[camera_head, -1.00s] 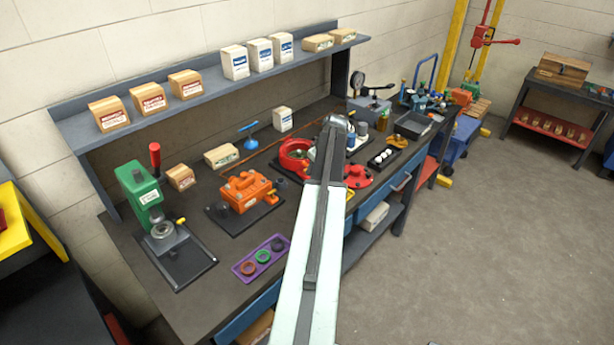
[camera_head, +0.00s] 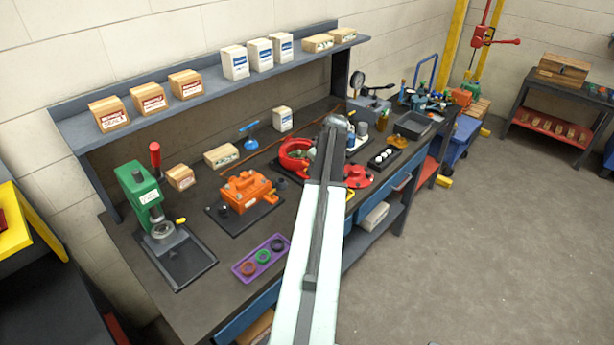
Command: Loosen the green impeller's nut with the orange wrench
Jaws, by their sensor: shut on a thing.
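My arm reaches up the middle of the view, and its far joint stands over the bench. My gripper is hidden behind or below the arm, so its jaws do not show. A red round pump housing (camera_head: 290,160) stands on the bench just left of the arm's far end, partly covered by it. A small patch of green shows inside the housing and may be the green impeller (camera_head: 303,154). Its nut is too small or too covered to make out. I cannot pick out the orange wrench.
An orange gearbox (camera_head: 245,190), a green press (camera_head: 140,195) and a purple tray (camera_head: 262,257) of rings stand on the bench (camera_head: 215,295) to the left. A red flange (camera_head: 358,177) lies right of the arm. A shelf (camera_head: 160,112) with boxes overhangs the back.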

